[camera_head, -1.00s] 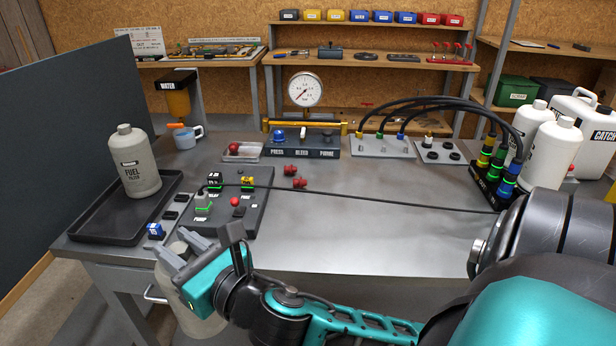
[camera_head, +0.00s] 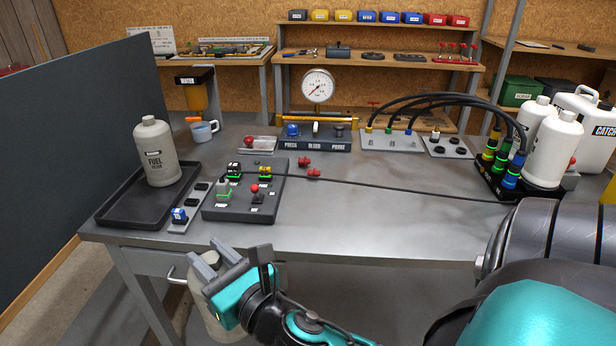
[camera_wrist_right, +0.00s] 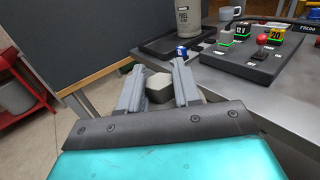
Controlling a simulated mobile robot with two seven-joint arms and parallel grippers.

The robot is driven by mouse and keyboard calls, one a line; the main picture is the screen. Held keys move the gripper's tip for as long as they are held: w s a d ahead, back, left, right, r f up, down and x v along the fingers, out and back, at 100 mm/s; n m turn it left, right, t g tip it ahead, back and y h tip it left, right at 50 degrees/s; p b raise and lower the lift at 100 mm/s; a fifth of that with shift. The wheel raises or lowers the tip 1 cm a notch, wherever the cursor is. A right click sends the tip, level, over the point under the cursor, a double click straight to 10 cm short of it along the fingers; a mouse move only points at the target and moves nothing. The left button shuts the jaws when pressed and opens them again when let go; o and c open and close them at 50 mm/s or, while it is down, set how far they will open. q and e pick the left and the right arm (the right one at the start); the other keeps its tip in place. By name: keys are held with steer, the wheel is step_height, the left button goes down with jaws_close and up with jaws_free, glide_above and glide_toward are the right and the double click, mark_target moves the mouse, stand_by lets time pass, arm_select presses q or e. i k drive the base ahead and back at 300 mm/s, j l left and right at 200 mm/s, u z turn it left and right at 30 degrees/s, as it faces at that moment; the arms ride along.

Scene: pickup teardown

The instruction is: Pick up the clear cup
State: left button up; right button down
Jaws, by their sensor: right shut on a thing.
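A pale blue-grey cup with a handle (camera_head: 203,131) stands upright at the table's back left, beside the water dispenser (camera_head: 195,92). It is the only cup that I make out, and it also shows at the top of the right wrist view (camera_wrist_right: 228,13). My right gripper (camera_head: 203,258) is low in front of the table's front edge, well apart from the cup. In the right wrist view its fingers (camera_wrist_right: 159,84) are shut on the grey cap (camera_wrist_right: 159,86) of a grey bottle (camera_head: 220,318), whose body shows below the gripper in the head view. My left gripper is not in view.
A fuel filter bottle (camera_head: 158,152) stands on a black tray (camera_head: 130,215) at the table's left. A dark control panel (camera_head: 240,210) lies beside it. A thin cable (camera_head: 400,186) crosses the table. A dark partition (camera_head: 80,130) borders the left side. The table's front middle is clear.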

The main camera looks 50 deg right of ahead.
mark_target(201, 132)
steer(key=j+z, duration=0.25)
steer(key=j, duration=0.25)
steer(key=z, duration=0.95)
